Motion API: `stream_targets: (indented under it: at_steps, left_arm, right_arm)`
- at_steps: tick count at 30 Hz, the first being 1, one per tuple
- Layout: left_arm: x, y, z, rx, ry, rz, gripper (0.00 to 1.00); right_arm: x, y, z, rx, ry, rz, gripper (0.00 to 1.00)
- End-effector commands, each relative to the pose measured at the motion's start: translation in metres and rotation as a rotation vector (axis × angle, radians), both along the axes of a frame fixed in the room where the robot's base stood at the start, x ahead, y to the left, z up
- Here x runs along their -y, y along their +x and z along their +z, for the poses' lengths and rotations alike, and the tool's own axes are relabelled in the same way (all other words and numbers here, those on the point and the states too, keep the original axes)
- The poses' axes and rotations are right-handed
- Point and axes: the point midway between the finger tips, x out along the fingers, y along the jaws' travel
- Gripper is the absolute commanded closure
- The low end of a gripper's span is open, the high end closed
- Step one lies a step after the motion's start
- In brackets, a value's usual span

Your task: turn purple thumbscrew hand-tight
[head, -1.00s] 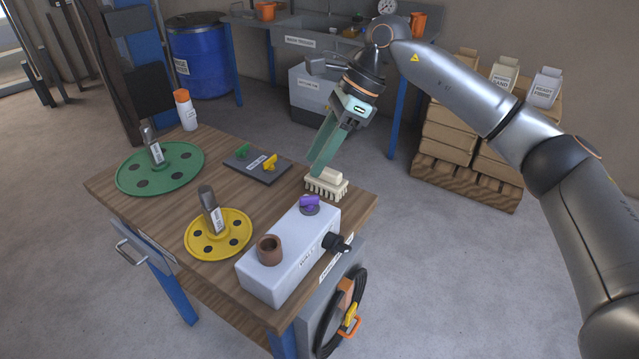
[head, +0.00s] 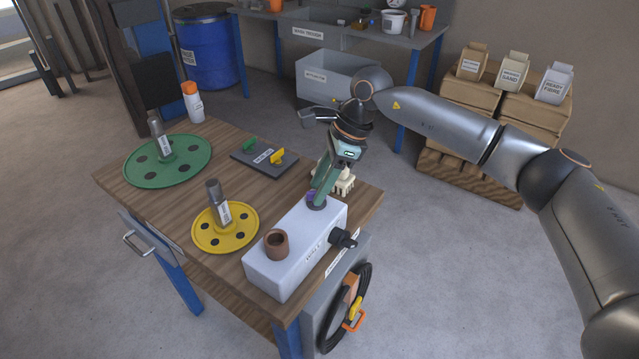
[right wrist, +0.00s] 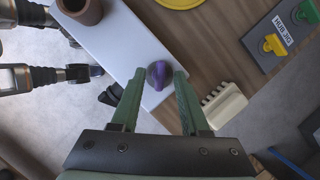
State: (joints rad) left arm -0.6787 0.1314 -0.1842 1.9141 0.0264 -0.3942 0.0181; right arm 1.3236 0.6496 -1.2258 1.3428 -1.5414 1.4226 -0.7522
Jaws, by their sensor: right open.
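The purple thumbscrew (right wrist: 160,74) sits on top of a pale grey block (right wrist: 115,38) near one end. It has a winged knob on a dark round base. In the head view it is mostly hidden behind my fingers, and the block (head: 290,250) stands at the table's front right. My right gripper (right wrist: 157,77) is open, its two green fingers on either side of the thumbscrew with a gap showing on each side. In the head view my right gripper (head: 318,195) reaches down over the thumbscrew's end of the block. My left gripper is not clearly seen.
A brown cup-like collar (head: 277,244) stands on the block and a black knob (head: 343,238) sticks out of its side. A cream brush (head: 345,182) lies close behind my fingers. Yellow (head: 205,243) and green (head: 190,172) discs lie to the left.

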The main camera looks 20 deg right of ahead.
Motion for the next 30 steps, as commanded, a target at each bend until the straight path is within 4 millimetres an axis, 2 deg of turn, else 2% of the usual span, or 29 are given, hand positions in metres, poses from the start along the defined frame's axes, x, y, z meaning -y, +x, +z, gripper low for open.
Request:
stream_targets:
  at_steps: [10,22,30]
  left_arm:
    - [0.0,-0.0002,0.0002,0.0,0.0,0.0,0.5]
    - [-0.0001,-0.0003,0.0001,0.0,0.0,0.0,0.5]
    - [-0.0001,-0.0003,0.0001,0.0,0.0,0.0,0.5]
  right_arm:
    - [-0.0019,0.0003,-0.0044,0.0,0.001,0.0,0.55]
    - [-0.0017,0.0003,-0.0041,0.0,0.001,-0.001,1.0]
    - [-0.0015,0.0003,-0.0039,0.0,0.001,-0.001,1.0]
